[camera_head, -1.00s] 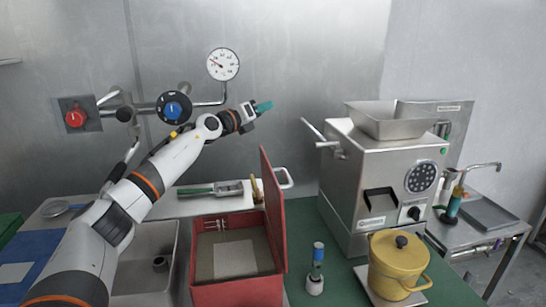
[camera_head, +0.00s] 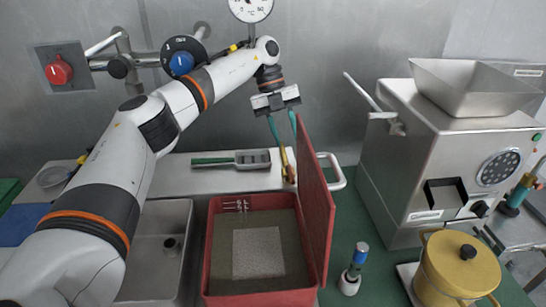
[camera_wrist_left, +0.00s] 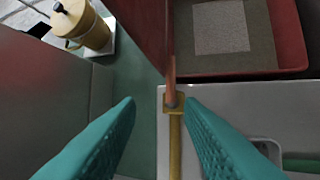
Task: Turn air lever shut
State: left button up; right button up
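A brass-coloured lever-like piece (camera_head: 289,174) stands at the right end of the pale counter, beside the red box's open lid. In the left wrist view the brass piece (camera_wrist_left: 175,140) runs up the picture between the finger lines, with a collar and a copper-coloured part beyond it. I cannot tell for certain that it is the air lever. My left gripper (camera_head: 282,126) points down above it, its teal fingers apart and empty. In the wrist view the left gripper (camera_wrist_left: 160,104) is open, the brass nearer its right finger. My right gripper is not in view.
The red box (camera_head: 213,245) has its lid (camera_head: 316,200) raised close beside the gripper. A steel grinder (camera_head: 405,190) with a side handle (camera_head: 362,92) stands right. A green-handled tool (camera_head: 212,161) lies on the counter.

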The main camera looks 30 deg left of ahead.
aim_at(290, 171)
pick_arm(q)
jog(key=shift+g+y, duration=0.3)
jog(key=x, duration=0.2)
jog(key=p+x, duration=0.1)
jog(key=x, duration=0.2)
jog(key=s+x, duration=0.1)
jog(key=x, duration=0.1)
jog(key=shift+s+f, duration=0.1)
jog(key=shift+f, duration=0.05)
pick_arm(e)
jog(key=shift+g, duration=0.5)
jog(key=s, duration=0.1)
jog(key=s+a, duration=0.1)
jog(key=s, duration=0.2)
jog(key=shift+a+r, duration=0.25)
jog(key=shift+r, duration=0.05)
pick_arm(q)
grip_shut()
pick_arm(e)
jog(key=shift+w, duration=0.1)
